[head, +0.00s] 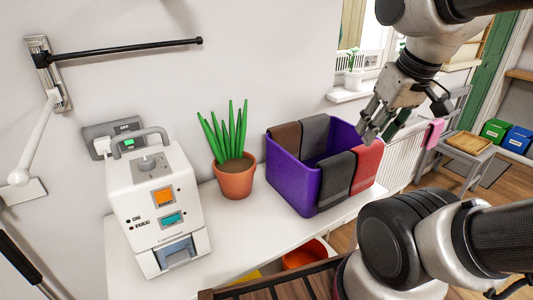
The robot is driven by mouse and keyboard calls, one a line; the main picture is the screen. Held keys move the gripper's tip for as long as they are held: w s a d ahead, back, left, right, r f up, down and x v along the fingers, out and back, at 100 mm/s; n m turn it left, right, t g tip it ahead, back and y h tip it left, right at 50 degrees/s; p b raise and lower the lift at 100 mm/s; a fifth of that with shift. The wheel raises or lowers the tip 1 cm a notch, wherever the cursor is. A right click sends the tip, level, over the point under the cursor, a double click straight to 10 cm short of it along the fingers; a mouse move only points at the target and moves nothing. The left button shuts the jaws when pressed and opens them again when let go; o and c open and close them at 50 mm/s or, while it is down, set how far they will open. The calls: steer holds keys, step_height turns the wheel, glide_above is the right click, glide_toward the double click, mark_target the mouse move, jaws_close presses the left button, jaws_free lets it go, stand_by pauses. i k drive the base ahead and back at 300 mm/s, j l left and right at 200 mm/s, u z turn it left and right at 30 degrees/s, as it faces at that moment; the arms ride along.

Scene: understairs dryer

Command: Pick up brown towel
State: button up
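A brown towel (286,138) hangs over the back left rim of a purple bin (292,184) on the white counter. A dark grey towel (314,134) hangs beside it on the back rim. Another dark grey towel (336,180) and a red towel (366,166) hang over the front rim. My gripper (372,129) is above the right side of the bin, to the right of the brown towel and apart from it. Its fingers look spread with nothing between them. The inside of the bin is mostly hidden.
A potted plant (235,178) stands left of the bin. A white machine with a handle (155,205) stands farther left. A black wall-mounted bar (125,49) juts out at upper left. The white counter (250,222) has bare room in front of the plant.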

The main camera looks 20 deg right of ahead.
mark_target(288, 135)
steer(key=i+l, duration=0.1)
steer(key=l, duration=0.35)
steer(key=i+l+u, duration=0.15)
steer(key=l, duration=0.15)
steer(key=i+l+u, duration=0.2)
steer(key=l+u, duration=0.15)
steer(key=l, duration=0.3)
